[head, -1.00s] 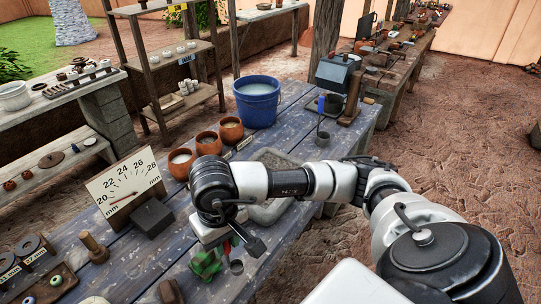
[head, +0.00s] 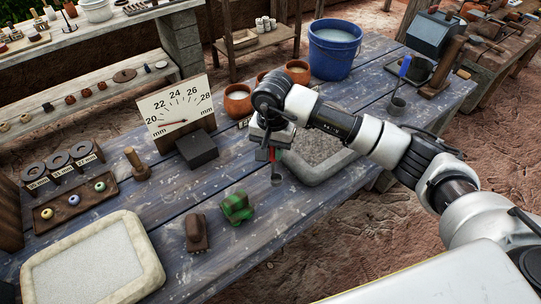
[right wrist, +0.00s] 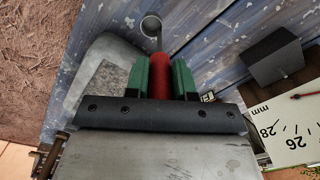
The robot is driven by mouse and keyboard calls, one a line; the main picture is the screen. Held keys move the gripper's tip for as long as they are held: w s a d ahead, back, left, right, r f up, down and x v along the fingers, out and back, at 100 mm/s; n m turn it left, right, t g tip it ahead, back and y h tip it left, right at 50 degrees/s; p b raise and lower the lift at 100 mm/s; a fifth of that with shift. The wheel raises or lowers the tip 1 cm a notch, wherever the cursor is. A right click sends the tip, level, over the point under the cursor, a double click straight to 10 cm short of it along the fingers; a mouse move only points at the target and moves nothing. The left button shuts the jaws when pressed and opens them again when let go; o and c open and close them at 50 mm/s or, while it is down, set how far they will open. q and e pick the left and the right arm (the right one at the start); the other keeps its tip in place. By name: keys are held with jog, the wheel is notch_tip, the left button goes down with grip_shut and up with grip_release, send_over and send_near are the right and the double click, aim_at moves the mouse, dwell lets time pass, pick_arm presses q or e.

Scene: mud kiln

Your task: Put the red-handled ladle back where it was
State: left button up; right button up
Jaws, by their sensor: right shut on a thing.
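The red-handled ladle (head: 277,179) hangs from my right gripper (head: 271,146) in the head view, its small grey cup low at the left edge of the grey tray (head: 347,170). In the right wrist view, my right gripper (right wrist: 160,80) is shut on the red handle (right wrist: 159,77), with green pads on both sides. The ladle's cup (right wrist: 151,25) shows beyond the pads over blue planks. I cannot tell whether the cup touches the table. A blue-handled ladle (head: 404,67) stands upright farther right. My left gripper is not in view.
A gauge board (head: 178,106) and a dark block (head: 197,149) stand left of my right gripper. Terracotta cups (head: 238,102) and a blue bucket (head: 334,55) are behind it. A green object (head: 236,207) and a brown block (head: 196,232) lie in front.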

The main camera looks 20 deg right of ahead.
jog(key=shift+w+a+f, duration=0.25)
jog(key=shift+w+f, duration=0.05)
notch_tip(320, 180, down, 3)
jog(key=shift+p, duration=0.75)
jog(key=shift+f, duration=0.4)
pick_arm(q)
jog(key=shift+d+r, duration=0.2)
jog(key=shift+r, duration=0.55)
pick_arm(e)
jog(key=shift+f, duration=0.1)
jog(key=shift+f+b, duration=0.15)
jog(key=shift+b, duration=0.15)
jog(key=o, duration=0.8)
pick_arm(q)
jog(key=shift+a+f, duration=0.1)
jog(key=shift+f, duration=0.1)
pick_arm(e)
jog(key=shift+o, duration=0.2)
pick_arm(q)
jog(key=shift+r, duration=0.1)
